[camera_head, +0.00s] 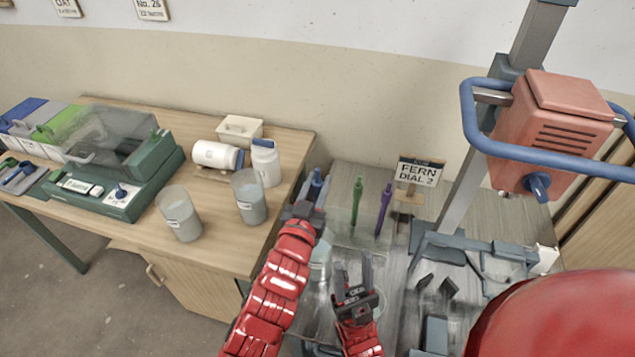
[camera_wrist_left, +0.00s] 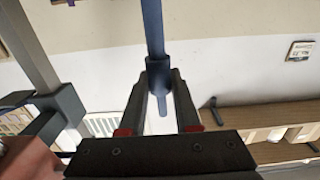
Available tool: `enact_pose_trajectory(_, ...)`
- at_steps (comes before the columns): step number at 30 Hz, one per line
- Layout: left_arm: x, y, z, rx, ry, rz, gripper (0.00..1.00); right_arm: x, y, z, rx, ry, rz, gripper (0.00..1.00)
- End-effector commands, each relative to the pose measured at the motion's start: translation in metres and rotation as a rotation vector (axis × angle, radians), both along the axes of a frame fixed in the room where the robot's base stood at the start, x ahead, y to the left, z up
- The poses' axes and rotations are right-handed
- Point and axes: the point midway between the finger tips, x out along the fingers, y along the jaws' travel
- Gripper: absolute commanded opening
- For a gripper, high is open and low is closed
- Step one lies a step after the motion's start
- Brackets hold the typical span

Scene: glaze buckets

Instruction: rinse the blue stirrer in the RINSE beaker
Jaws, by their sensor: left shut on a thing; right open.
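The blue stirrer (camera_head: 317,185) is held by my left gripper (camera_head: 306,210) at the left end of the grey bench. In the left wrist view the blue stirrer (camera_wrist_left: 153,28) stands between the two shut fingers (camera_wrist_left: 159,78), its thick collar at the fingertips. Its lower end is hidden in the head view. Two clear beakers with pale labels, a front one (camera_head: 181,217) and a back one (camera_head: 250,202), stand on the wooden table to the left. Their labels are too small to read, so I cannot tell which is RINSE. My right gripper (camera_head: 353,272) is open and empty, lower over the bench.
A green stirrer (camera_head: 357,203) and a purple stirrer (camera_head: 384,207) stand upright right of my left gripper. A sign (camera_head: 418,172) reads FERN DIAL 2. White jars (camera_head: 217,155), one lying, are behind the beakers. A salmon box (camera_head: 553,125) with blue rails stands right.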

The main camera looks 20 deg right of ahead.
Motion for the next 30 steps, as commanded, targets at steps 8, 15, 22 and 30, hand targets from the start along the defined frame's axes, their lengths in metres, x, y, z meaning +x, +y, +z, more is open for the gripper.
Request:
enact_pose_trajectory(8, 0.0, 0.0, -0.021, -0.001, -0.002, 0.0, 0.0, 0.0, 0.0, -0.017, 0.0, -0.002, 0.0, 0.47)
enact_pose_trajectory(15, 0.0, 0.0, -0.037, -0.001, -0.003, 0.0, 0.0, 0.001, 0.0, -0.033, 0.002, 0.009, -0.001, 0.47)
enact_pose_trajectory(22, 0.0, 0.0, -0.052, -0.002, -0.002, -0.001, 0.0, 0.001, 0.0, -0.044, 0.001, 0.004, 0.0, 0.47)
enact_pose_trajectory(30, 0.0, 0.0, -0.069, -0.003, -0.002, -0.001, 0.0, 0.0, 0.0, -0.056, 0.0, 0.002, 0.0, 0.47)
